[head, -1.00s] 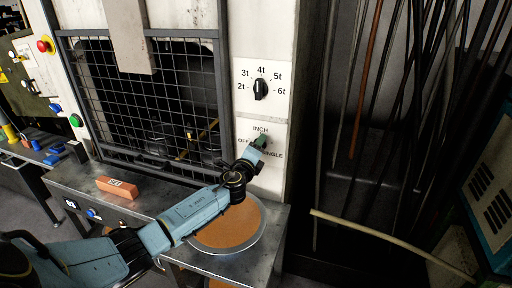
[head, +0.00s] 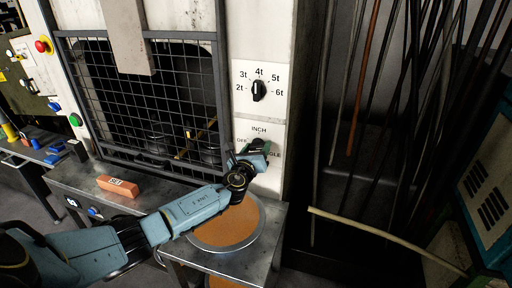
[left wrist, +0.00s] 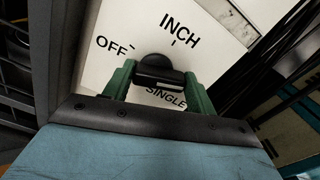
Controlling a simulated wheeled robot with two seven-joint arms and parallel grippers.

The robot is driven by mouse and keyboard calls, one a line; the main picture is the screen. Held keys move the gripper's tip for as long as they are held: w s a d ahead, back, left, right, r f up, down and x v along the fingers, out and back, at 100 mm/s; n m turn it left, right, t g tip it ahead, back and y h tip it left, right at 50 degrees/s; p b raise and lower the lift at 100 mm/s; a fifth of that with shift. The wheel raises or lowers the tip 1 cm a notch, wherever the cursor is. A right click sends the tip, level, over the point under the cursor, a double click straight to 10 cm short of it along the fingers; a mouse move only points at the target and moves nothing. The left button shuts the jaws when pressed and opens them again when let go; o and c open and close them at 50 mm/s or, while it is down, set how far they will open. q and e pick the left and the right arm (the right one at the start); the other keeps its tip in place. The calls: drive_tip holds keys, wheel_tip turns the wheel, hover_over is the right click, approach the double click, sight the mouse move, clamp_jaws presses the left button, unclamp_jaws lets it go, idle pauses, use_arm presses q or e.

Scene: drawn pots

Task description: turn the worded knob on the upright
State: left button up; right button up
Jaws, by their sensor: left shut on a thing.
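The worded knob (left wrist: 158,66) is black and sits on a white panel (left wrist: 105,72) marked OFF, INCH and SINGLE. In the left wrist view it lies between the two green fingers of my left gripper (left wrist: 160,78), which is shut on it. In the head view my left gripper (head: 261,146) is at the panel and hides most of the knob and parts of the words OFF and SINGLE. I cannot tell which word the knob points at. My right gripper is not in view.
Above is a second black knob (head: 259,90) with marks from 2t to 6t, pointing about at 4t. A mesh guard (head: 150,110) stands left. Below are a metal table (head: 262,262), an orange disc (head: 225,228) and an orange block (head: 118,186). Rods (head: 375,110) stand right.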

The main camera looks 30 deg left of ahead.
use_arm(q)
drive_tip(key=shift+m, duration=0.4)
drive_tip(key=o, duration=1)
drive_tip(key=shift+s, duration=0.15)
drive_tip(key=shift+s+d, duration=0.15)
drive_tip(key=shift+s, duration=0.15)
drive_tip(key=p+v, duration=0.1)
drive_tip(key=v, duration=1.1)
drive_tip(key=shift+s+d, duration=0.1)
drive_tip(key=shift+s, duration=0.15)
